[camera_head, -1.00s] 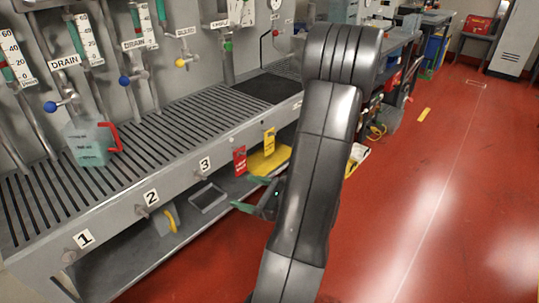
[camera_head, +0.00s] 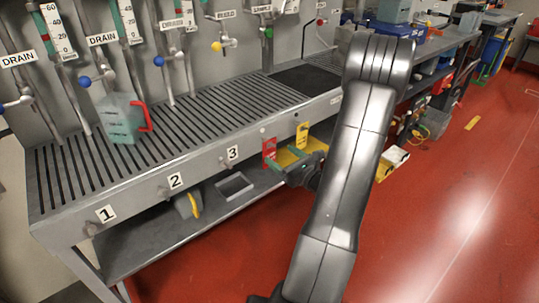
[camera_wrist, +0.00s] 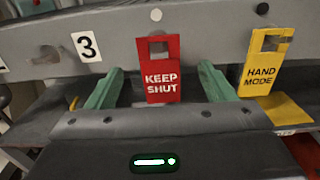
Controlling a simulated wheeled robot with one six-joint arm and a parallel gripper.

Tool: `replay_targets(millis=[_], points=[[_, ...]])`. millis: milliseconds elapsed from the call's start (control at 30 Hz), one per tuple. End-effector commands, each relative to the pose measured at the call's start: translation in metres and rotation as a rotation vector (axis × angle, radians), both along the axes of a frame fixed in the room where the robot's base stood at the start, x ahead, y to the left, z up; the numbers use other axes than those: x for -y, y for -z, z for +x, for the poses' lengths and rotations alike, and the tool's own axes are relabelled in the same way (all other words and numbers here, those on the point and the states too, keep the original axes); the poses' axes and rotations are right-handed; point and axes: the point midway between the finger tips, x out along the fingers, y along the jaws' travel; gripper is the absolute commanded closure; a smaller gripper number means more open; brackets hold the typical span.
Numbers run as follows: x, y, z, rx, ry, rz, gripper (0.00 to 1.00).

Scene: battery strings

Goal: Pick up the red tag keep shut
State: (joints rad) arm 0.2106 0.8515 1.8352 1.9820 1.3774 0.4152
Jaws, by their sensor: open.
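The red tag (camera_wrist: 162,82) reads "KEEP SHUT" and hangs upright on the front rail of the bench, below a small round peg. It also shows in the head view (camera_head: 269,151). My gripper (camera_wrist: 160,80) is open, with one green finger on each side of the red tag in the wrist view. Neither finger touches the tag visibly, and how far the tips are from it in depth I cannot tell. In the head view my gripper (camera_head: 297,163) is just below and right of the tag, partly hidden by my arm.
A yellow "HAND MODE" tag (camera_wrist: 264,65) hangs close to the right of my right finger. The grey bench rail (camera_head: 205,163) carries number plates and knobs. A lower shelf (camera_head: 150,240) holds a small tray (camera_head: 234,186). Red floor (camera_head: 235,250) is open in front.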

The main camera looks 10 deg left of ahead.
Motion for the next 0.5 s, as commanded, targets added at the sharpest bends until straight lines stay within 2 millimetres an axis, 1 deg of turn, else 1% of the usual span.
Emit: replay_targets(millis=[300, 400, 500], points=[[-0.033, 0.001, 0.024, 0.002, -0.003, 0.0, 0.24], [-0.04, 0.001, 0.029, 0.001, -0.002, -0.001, 0.24], [-0.041, 0.001, 0.031, 0.001, 0.0, -0.001, 0.24]])
